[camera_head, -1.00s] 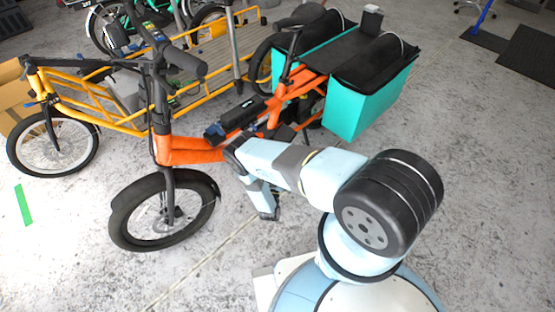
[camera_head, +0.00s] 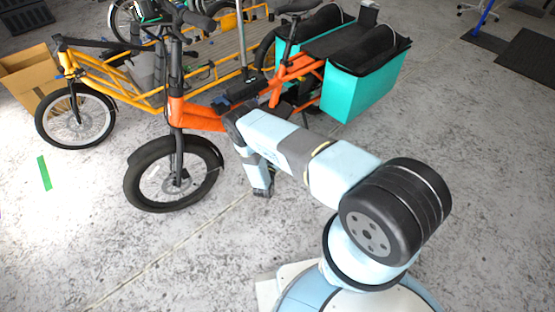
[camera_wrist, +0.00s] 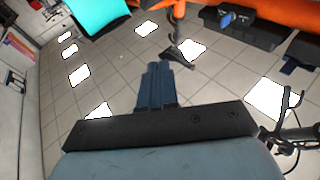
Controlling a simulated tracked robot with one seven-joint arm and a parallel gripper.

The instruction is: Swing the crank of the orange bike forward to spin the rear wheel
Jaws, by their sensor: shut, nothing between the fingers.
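The orange bike (camera_head: 201,117) stands upright beyond my arm, front wheel at the left and teal side bags (camera_head: 362,88) at the right. My gripper (camera_head: 262,191) points down in front of the bike, to the right of its front wheel (camera_head: 172,174). In the wrist view my gripper (camera_wrist: 158,78) is shut and empty, apart from the bike. I cannot make out the crank; the rear wheel is mostly hidden.
A yellow cargo bike (camera_head: 135,90) stands close behind the orange one, with a cardboard box (camera_head: 30,78) at the far left. A green tape strip (camera_head: 44,173) lies on the floor. The concrete floor in front is clear.

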